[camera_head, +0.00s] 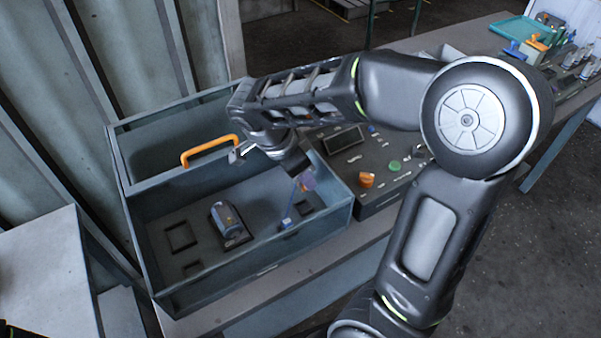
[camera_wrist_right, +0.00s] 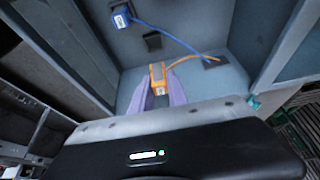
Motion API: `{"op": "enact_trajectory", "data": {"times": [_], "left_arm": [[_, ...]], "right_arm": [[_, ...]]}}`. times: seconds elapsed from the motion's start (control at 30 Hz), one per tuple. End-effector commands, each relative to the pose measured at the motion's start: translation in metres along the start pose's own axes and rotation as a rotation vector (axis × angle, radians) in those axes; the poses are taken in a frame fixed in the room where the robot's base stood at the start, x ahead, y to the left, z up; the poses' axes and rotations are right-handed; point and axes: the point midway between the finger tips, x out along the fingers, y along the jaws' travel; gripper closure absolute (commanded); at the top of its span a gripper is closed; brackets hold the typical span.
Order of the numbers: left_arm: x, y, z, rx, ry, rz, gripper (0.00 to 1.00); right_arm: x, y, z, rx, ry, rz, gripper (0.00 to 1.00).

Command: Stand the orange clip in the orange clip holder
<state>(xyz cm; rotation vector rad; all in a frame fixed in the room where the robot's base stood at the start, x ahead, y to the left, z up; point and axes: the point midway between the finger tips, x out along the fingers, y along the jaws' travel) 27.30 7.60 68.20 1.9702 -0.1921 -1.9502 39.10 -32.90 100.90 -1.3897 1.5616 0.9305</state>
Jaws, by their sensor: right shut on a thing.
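My right gripper (camera_head: 304,182) reaches down inside the grey-blue housing (camera_head: 300,235) at its right end. In the right wrist view its two purple fingers (camera_wrist_right: 160,88) are shut on the orange clip (camera_wrist_right: 158,74), which has an orange wire running off to the right. The clip is held above the housing floor. A small dark square recess (camera_wrist_right: 153,41) lies just beyond the clip, apart from it; it seems to be the dark square (camera_head: 303,208) in the head view. I cannot tell surely that it is the orange clip holder. My left gripper is out of view.
A blue clip (camera_wrist_right: 120,18) stands near the recess, with a blue wire. A blue-grey motor-like part (camera_head: 229,222) sits mid-floor. The housing walls and orange handle (camera_head: 210,149) stand around. A panel with knobs (camera_head: 367,180) is at the right.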

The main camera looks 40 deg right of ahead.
Motion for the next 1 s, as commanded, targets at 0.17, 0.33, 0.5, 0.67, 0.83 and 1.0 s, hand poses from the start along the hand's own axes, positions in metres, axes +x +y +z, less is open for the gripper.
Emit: {"op": "enact_trajectory", "data": {"times": [0.17, 0.33, 0.5, 0.67, 0.83, 1.0], "left_arm": [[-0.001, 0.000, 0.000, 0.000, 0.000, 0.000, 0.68], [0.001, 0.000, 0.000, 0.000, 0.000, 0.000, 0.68], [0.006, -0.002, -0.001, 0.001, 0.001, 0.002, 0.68], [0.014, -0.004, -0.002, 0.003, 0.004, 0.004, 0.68], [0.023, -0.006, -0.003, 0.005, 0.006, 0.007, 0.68], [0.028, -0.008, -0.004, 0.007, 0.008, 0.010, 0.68]], "right_arm": [[-0.001, 0.000, 0.000, 0.000, -0.001, -0.001, 1.00], [0.001, -0.001, 0.001, -0.002, -0.001, -0.002, 1.00], [0.010, -0.001, 0.004, -0.003, -0.001, -0.001, 1.00], [0.024, 0.000, 0.010, -0.003, 0.000, -0.001, 1.00], [0.040, -0.001, 0.017, -0.003, 0.000, -0.001, 1.00], [0.051, -0.001, 0.021, -0.003, -0.001, -0.002, 1.00]]}}
